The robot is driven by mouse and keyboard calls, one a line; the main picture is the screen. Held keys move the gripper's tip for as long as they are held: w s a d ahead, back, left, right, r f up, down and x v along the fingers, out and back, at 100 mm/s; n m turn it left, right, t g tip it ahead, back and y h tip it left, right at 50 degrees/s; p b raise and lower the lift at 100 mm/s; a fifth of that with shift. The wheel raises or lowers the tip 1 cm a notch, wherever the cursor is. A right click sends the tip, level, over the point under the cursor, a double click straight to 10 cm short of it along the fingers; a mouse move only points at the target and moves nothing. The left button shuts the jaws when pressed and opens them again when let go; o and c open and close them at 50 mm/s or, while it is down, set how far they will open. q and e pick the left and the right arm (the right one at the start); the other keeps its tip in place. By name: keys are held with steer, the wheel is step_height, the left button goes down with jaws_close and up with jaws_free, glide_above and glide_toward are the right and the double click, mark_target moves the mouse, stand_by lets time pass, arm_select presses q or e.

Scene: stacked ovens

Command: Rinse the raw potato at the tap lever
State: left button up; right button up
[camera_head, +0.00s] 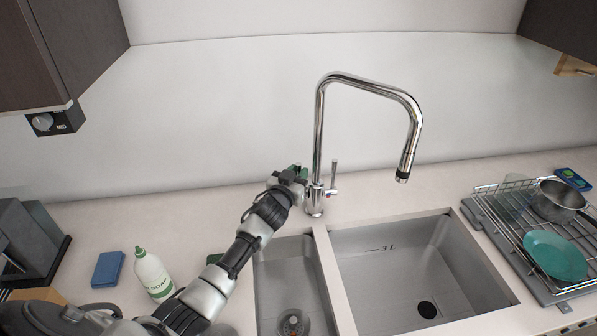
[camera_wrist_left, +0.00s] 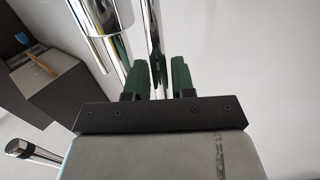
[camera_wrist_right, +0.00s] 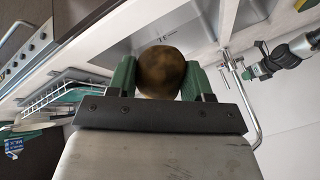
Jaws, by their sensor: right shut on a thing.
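The tap (camera_head: 319,130) is a tall chrome pipe with an angled spout, behind the sink. Its tap lever (camera_head: 334,174) stands upright on the right of the tap's base. My left gripper (camera_head: 298,176) is at the tap base, close to the lever. In the left wrist view its green fingers are apart, with a thin chrome rod, seemingly the lever (camera_wrist_left: 156,45), in line with the gap; contact is unclear. My right gripper (camera_wrist_right: 160,82) is shut on the brown raw potato (camera_wrist_right: 161,68). Neither it nor the potato shows in the head view.
The large basin (camera_head: 400,270) lies below the spout, beside a small basin (camera_head: 280,265). A dish rack (camera_head: 507,225) with a green plate (camera_head: 554,256) and a pot (camera_head: 558,201) is at the right. A soap bottle (camera_head: 153,275) and blue sponge (camera_head: 108,269) stand left.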

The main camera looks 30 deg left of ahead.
arm_select(q)
steer(key=shift+w, duration=0.35)
jaws_close()
steer(key=shift+f, duration=0.1)
